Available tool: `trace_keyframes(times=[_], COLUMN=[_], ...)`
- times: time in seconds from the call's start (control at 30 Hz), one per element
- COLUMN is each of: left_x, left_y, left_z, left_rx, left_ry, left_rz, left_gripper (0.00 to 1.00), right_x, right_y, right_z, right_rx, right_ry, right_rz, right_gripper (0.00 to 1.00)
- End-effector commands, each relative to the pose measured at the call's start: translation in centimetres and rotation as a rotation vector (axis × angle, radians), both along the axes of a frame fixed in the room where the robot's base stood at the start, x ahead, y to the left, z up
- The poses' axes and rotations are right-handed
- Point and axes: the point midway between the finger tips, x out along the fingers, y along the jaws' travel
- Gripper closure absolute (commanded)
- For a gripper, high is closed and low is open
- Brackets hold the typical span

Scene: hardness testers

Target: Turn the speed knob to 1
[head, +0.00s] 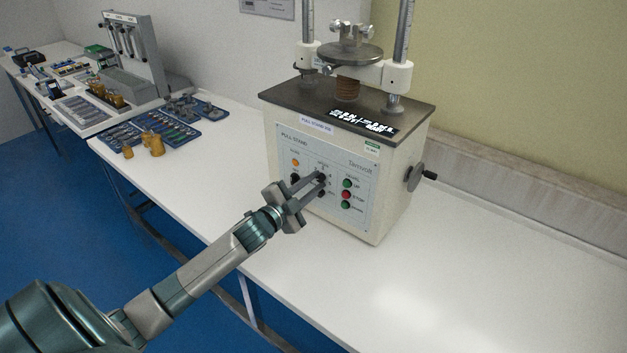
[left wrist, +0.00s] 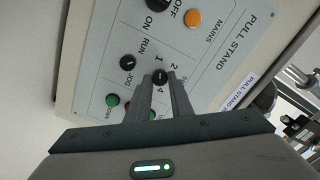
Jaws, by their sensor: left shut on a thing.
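The pull stand (head: 330,150) is a cream box with a dark top plate, standing on the white bench. Its grey front panel (left wrist: 205,45) carries a small black speed knob (left wrist: 160,76) with the numbers 1, 2 and 4 legible around it. My left gripper (head: 321,179) reaches the panel from the front. In the left wrist view its two fingertips (left wrist: 159,79) are on either side of the speed knob, shut on it. The fingers hide part of the dial, and I cannot tell which number the knob points to. My right gripper is not in view.
A black run/jog knob (left wrist: 127,62) sits close to the speed knob. An on/off knob (left wrist: 157,5) and an orange lamp (left wrist: 193,18) are nearby. Green and red buttons (head: 347,195) line the panel's right. A side crank (head: 420,176) sticks out. The bench front is clear.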

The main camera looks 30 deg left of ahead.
Motion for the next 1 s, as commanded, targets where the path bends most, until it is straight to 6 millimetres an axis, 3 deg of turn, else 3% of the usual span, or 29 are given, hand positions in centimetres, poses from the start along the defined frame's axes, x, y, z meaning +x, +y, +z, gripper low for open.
trace_keyframes(times=[0.3, 0.73, 0.77, 0.8, 0.83, 1.0], left_x=[0.02, 0.01, 0.01, 0.01, 0.01, 0.0], left_y=[0.14, 0.13, 0.13, 0.11, 0.11, 0.06], left_z=[0.12, 0.03, 0.03, 0.02, 0.02, 0.01], left_rx=[-0.11, -0.121, -0.121, -0.121, -0.121, -0.121], left_ry=[0.008, 0.009, 0.009, 0.009, 0.009, 0.009], left_rz=[0.002, 0.001, 0.001, 0.001, 0.001, 0.001], left_gripper=[1.0, 1.0, 0.76, 0.66, 0.62, 0.62], right_x=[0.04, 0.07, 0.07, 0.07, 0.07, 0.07], right_y=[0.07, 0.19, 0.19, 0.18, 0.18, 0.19], right_z=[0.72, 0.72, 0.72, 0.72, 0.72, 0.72], right_rx=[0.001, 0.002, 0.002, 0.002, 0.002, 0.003], right_ry=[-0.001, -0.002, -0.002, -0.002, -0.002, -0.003], right_rz=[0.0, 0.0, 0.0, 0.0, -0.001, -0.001], right_gripper=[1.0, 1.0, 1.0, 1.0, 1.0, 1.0])
